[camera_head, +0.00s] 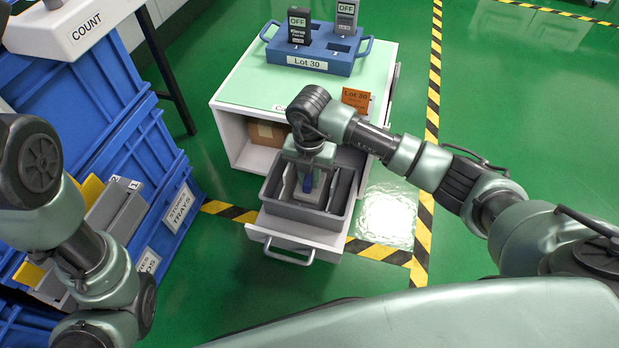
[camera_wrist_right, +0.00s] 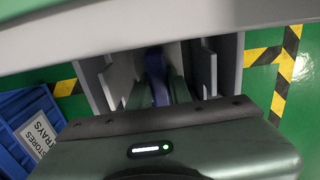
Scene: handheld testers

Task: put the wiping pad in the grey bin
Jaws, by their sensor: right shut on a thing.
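A grey bin (camera_head: 283,211) with upright dividers sits in the pulled-out drawer of the white cabinet. My right gripper (camera_head: 307,187) points down inside the bin's outline, between the dividers. It is shut on a narrow blue thing, which looks like the wiping pad (camera_head: 308,184). The pad also shows between the fingers in the right wrist view (camera_wrist_right: 157,88). Its lower end is hidden, so I cannot tell whether it touches the bin floor. My left arm shows at the left, but its gripper is out of view.
A cardboard box (camera_head: 267,133) lies inside. Blue stores crates (camera_head: 110,110) stand at the left. Green floor is free at the right.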

